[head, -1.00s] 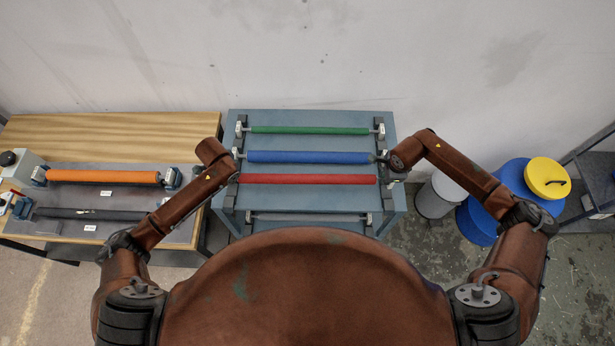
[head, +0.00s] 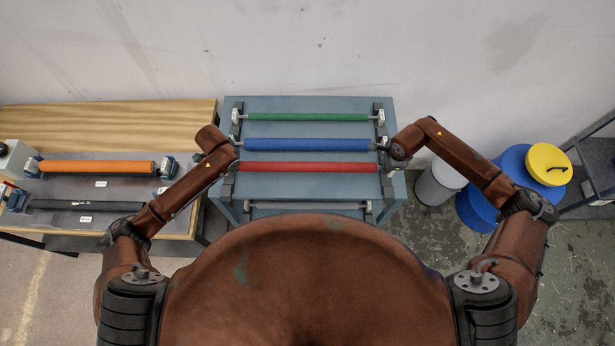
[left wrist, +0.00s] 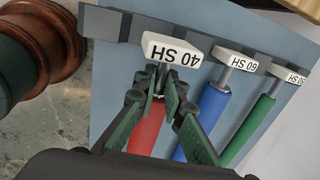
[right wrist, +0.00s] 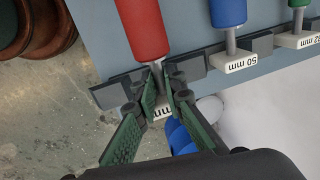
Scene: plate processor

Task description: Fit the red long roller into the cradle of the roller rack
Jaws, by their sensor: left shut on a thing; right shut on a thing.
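The red long roller (head: 308,167) lies level across the roller rack (head: 300,185), in front of the blue roller and parallel to it. My left gripper (head: 234,158) is at its left end. In the left wrist view, its fingers (left wrist: 166,103) are shut on the metal end shaft of the red roller (left wrist: 146,130), beside a white block marked "40 SH". My right gripper (head: 385,153) is at the other end; its fingers (right wrist: 160,88) are shut on that end shaft, close to a dark rail and a partly hidden label. I cannot tell whether the shafts rest in the cradle.
A blue roller (head: 308,144) and a green roller (head: 308,117) lie behind on the rack, and a grey roller (head: 306,205) in front. A table at left holds an orange roller (head: 97,167) and a dark roller (head: 87,205). Blue drums (head: 480,208) stand at right.

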